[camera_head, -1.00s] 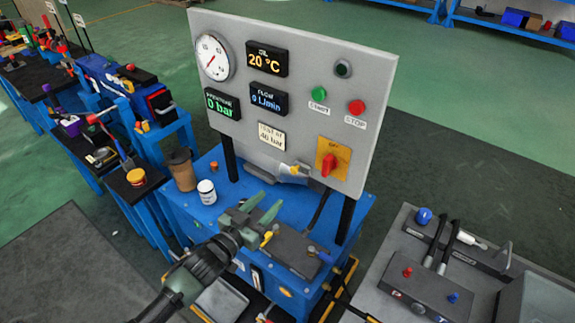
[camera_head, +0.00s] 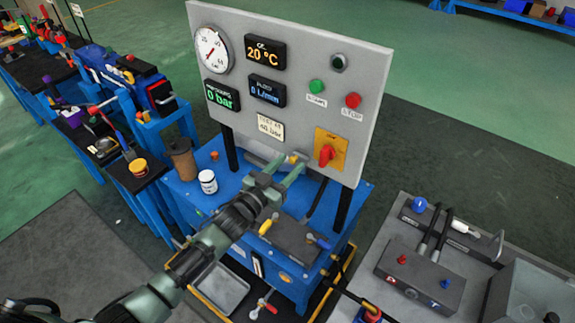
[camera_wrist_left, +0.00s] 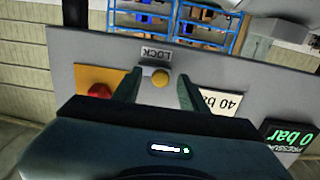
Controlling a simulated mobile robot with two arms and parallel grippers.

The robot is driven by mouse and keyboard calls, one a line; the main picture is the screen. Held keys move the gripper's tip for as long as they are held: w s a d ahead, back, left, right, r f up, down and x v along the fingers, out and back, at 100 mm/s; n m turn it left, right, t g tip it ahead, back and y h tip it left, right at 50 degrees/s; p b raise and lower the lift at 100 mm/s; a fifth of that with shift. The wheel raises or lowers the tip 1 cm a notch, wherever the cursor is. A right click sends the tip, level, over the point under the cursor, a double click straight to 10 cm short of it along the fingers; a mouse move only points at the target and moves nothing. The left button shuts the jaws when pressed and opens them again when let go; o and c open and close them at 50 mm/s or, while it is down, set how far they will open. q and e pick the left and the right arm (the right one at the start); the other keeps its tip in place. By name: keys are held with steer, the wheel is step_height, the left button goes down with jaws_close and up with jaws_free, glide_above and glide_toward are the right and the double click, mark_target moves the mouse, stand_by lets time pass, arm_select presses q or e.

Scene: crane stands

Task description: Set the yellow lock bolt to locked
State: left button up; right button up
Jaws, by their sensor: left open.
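The yellow lock bolt (camera_head: 293,158) is at the lower edge of the grey control panel (camera_head: 362,75). In the left wrist view its round yellow knob (camera_wrist_left: 161,78) shows beside a small label reading LOCK (camera_wrist_left: 156,55). My left gripper (camera_head: 288,163) is open with its green fingers pointing at the panel's lower edge. In the left wrist view the knob appears between the two fingertips (camera_wrist_left: 159,74), with a gap on each side. I cannot tell how deep the fingers reach around it. My right gripper is not in view.
A red rotary switch on an orange plate (camera_head: 329,149) is just right of the bolt. A sign reading 40 bar (camera_head: 271,128) is to the left. A white jar (camera_head: 207,181) and brown cup (camera_head: 183,162) stand on the blue bench. Small levers sit below the arm.

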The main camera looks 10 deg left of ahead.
arm_select(q)
jaws_close()
stand_by(1.3)
